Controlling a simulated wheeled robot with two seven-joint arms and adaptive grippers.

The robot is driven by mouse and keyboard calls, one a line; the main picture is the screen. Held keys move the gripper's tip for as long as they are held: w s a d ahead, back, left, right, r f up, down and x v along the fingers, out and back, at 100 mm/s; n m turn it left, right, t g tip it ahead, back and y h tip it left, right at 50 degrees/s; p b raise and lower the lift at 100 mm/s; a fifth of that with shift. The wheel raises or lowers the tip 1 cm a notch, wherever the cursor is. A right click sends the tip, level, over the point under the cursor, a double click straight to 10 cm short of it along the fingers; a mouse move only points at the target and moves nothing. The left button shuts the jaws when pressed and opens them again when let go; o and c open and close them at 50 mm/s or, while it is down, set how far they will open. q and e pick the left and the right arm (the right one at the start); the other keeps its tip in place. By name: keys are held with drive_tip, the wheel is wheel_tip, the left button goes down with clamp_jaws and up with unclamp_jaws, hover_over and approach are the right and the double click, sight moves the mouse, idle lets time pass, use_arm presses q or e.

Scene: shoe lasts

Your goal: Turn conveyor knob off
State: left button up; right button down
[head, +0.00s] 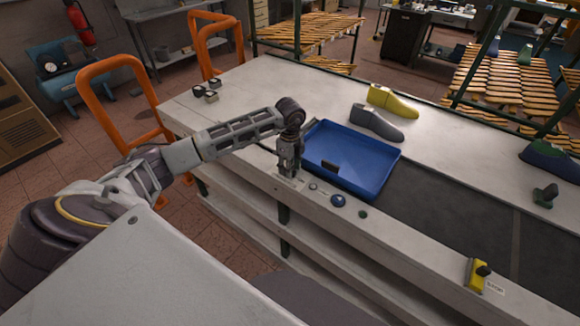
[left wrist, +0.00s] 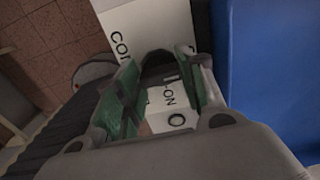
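The conveyor knob (left wrist: 158,60) shows in the left wrist view as a dark rounded shape, partly hidden by my fingers. My left gripper (head: 288,174) points down at the table's front edge, left of the blue tray. In the left wrist view my left gripper (left wrist: 158,72) has its green-padded fingers apart, one on each side of the knob. Contact with it is not clear. The knob's pointing direction is hidden. My right gripper is not in view.
The blue tray (head: 330,177) lies close to my left gripper. A grey last (head: 376,122) and a yellow last (head: 392,101) lie behind it. A blue round button (head: 338,200) and a yellow box (head: 477,274) are along the front edge. The dark belt (head: 440,215) is mostly clear.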

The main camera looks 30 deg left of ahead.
use_arm(q)
drive_tip(key=o, duration=0.4)
drive_tip(key=shift+r, duration=0.15)
drive_tip(key=shift+r, duration=5.9)
drive_tip(key=shift+d, duration=0.1)
